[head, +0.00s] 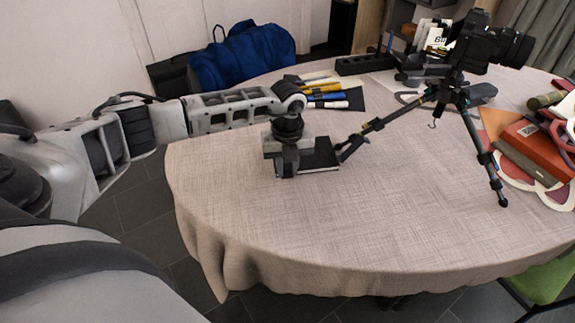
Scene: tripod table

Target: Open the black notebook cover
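The black notebook (322,155) lies on the round cloth-covered table (390,225), left of the tripod. Its left part is hidden behind my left gripper (287,174). The cover looks closed and flat, with a pale edge along the front. My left gripper points down over the notebook's left side, with its fingertips low near the near left edge. I cannot tell whether the fingers touch it or how far apart they are. My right gripper is not in view.
A camera tripod (462,105) carries a black camera (485,45); one leg reaches the notebook's right side. Pens (325,96) lie behind. Books (535,145) lie at the right. A blue bag (243,57) stands behind the table. The front of the table is clear.

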